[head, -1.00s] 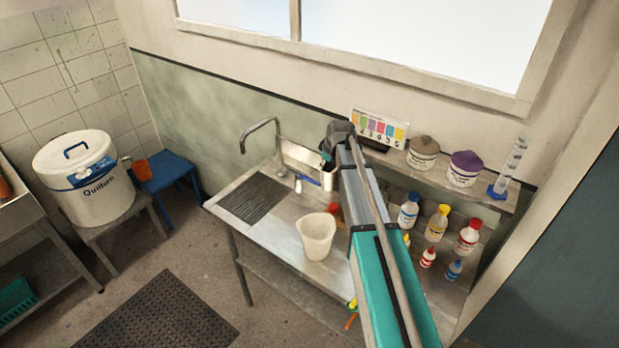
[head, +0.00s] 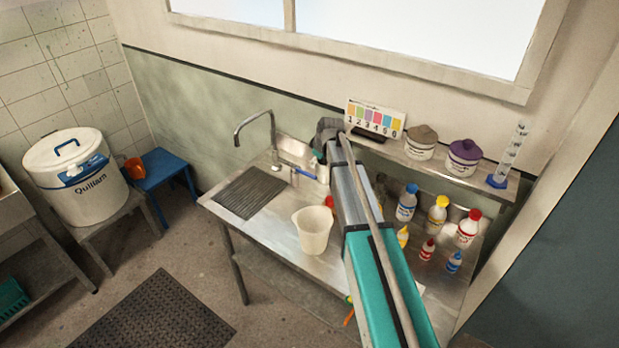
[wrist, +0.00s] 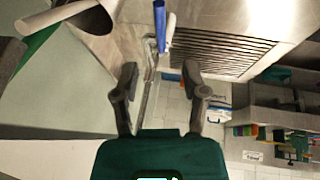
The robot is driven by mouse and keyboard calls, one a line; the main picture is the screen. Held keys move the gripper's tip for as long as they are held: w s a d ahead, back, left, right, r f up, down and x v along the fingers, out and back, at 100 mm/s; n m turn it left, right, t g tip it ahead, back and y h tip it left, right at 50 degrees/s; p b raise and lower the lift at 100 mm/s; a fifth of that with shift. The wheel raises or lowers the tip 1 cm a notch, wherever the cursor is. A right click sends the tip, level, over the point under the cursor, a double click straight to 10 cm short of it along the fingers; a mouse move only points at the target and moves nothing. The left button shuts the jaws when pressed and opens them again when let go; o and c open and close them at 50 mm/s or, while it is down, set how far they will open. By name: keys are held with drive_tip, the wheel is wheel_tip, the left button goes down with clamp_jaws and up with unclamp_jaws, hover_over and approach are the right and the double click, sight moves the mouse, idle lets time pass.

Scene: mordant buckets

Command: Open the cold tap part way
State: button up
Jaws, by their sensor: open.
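The tap's grey swan-neck spout (head: 255,128) rises at the back of the metal sink unit in the head view. A blue bar (head: 305,173), with a white piece beside it, sits right of the spout and looks like a tap lever. In the wrist view the blue bar (wrist: 160,27) is beyond and between my fingertips, with the white piece next to it. My gripper (wrist: 160,80) is open and nothing is held in it. A grey pipe, probably the spout, shows between the fingers. In the head view my own arm hides most of the gripper.
A cream jug (head: 314,231) stands on the sink unit, right of the ribbed drainer (head: 249,193). A shelf at the back holds a colour card (head: 375,118), two lidded tubs and a cylinder (head: 511,152). Several bottles stand below. A white drum (head: 76,178) is at the left.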

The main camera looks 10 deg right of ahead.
sight(310, 175)
drive_tip(key=shift+b+x, duration=4.35)
drive_tip(key=shift+x, duration=0.8)
drive_tip(key=shift+r, duration=0.1)
clamp_jaws()
